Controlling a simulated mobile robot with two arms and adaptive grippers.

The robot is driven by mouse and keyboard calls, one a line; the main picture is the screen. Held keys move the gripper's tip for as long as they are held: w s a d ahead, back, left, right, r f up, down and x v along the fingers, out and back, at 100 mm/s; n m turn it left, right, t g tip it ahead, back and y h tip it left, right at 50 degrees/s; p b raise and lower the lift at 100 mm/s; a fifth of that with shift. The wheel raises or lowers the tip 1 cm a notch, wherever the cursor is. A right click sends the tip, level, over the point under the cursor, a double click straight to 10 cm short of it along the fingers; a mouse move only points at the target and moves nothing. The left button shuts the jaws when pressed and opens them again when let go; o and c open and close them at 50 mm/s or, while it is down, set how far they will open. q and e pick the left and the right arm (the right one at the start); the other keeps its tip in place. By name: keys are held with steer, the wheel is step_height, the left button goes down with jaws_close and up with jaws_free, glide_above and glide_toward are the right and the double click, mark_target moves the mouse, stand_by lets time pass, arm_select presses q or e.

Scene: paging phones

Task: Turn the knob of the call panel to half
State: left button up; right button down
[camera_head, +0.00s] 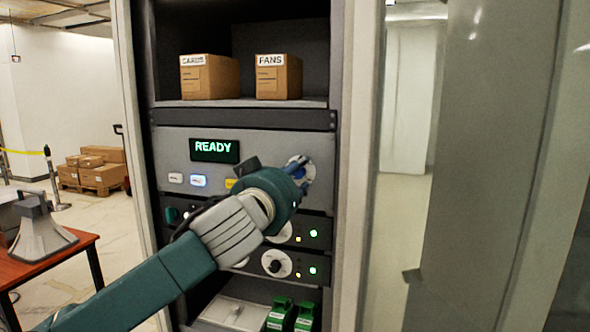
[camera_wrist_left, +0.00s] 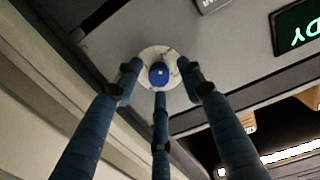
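The call panel (camera_head: 270,145) is a grey unit in the rack with a green READY display (camera_head: 214,150). Its knob (camera_wrist_left: 159,74) is blue with a white mark and sits on a round white dial (camera_wrist_left: 172,56) in the left wrist view. In the head view the dial (camera_head: 310,172) is at the panel's right side, mostly hidden by my left gripper (camera_head: 298,165). The gripper's three blue fingers (camera_wrist_left: 159,82) are spread around the knob, with gaps showing between them and it. Whether any fingertip touches the dial, I cannot tell. My right gripper is out of view.
Buttons (camera_head: 198,181) line the panel's lower left. Units with smaller knobs (camera_head: 277,264) sit below. Boxes labelled CARDS (camera_head: 209,77) and FANS (camera_head: 278,77) stand on the shelf above. A red-brown table (camera_head: 60,258) with a horn loudspeaker (camera_head: 42,235) is at left.

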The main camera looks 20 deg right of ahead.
arm_select(q)
jaws_close()
stand_by(0.4)
